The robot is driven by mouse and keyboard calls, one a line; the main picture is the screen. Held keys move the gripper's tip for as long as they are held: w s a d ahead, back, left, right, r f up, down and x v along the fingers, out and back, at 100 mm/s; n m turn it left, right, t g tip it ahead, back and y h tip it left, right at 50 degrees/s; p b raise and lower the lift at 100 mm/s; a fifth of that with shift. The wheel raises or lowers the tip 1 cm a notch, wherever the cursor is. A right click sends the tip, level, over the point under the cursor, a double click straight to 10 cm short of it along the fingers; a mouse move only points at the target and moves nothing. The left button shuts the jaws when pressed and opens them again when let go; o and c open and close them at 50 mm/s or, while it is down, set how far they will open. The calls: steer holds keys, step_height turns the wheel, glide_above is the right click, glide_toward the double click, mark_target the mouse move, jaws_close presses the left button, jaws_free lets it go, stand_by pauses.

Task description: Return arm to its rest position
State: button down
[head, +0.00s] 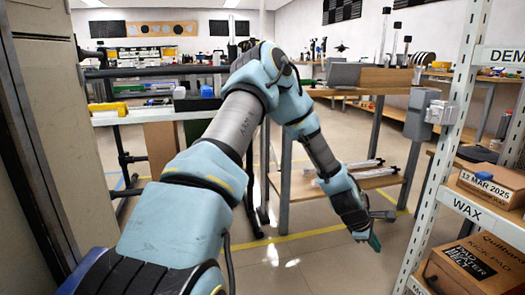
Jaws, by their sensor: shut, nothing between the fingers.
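My arm (225,150), in light blue padding, reaches forward from the lower left, bends at a raised elbow and slopes down to the right. My gripper (375,241) is at its end, low over the floor, left of the shelf rack. It is shut and empty, and its fingertips show small and dark.
A metal shelf rack (432,195) with cardboard boxes (470,262) stands close on the right. A wooden workbench (385,78) with a lower shelf is behind my forearm. A grey cabinet (40,60) edges the left. Tiled floor (310,262) is clear below the gripper.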

steer(key=w+a+r+m+y, duration=0.1)
steer(key=a+r+m, duration=0.2)
steer(key=a, duration=0.4)
steer(key=w+a+r+m+y, duration=0.1)
steer(key=a+r+m+y, duration=0.15)
steer(key=a, duration=0.55)
steer(key=s+a+r+m+y, duration=0.1)
steer(key=s+a+r+m, duration=0.2)
steer(key=a, duration=0.5)
steer(key=s+a+r+m+y, duration=0.15)
steer(key=s+a+r, duration=0.3)
steer(key=a, duration=0.45)
steer(key=s+a+r+m+y, duration=0.1)
steer(key=s+a+r+m, duration=0.2)
steer(key=a+r, duration=0.35)
step_height(320, 180, up, 34)
steer(key=a+p, duration=0.2)
steer(key=p, duration=3.3)
steer(key=shift+a+f, duration=0.1)
